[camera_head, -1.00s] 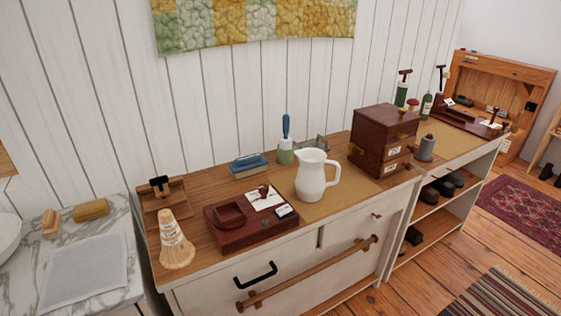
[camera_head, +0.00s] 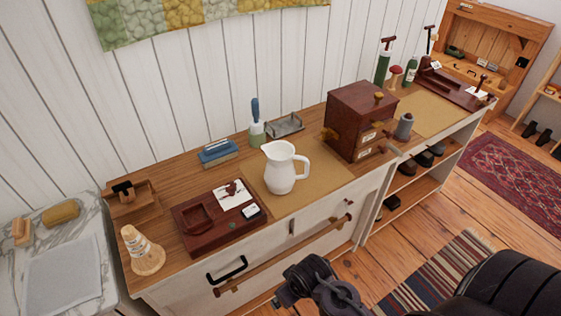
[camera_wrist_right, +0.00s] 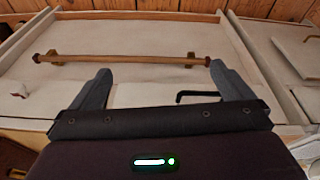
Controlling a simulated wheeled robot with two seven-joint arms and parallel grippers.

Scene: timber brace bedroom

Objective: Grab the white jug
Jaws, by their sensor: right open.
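The white jug (camera_head: 281,168) stands upright on the tan mat (camera_head: 318,179) on the wooden counter, its handle toward the right. My right gripper (camera_head: 300,283) is in front of the counter, lower than the top and apart from the jug. In the right wrist view my right gripper (camera_wrist_right: 160,85) is open and empty, its two fingers spread, with the white cabinet front beyond. The jug cannot be made out in that view. My left gripper is not in view.
A dark red tray (camera_head: 220,217) lies left of the jug. A red-brown drawer box (camera_head: 358,118) stands to its right, a brush in a holder (camera_head: 256,128) behind. A wooden rail (camera_head: 290,254) runs along the cabinet front.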

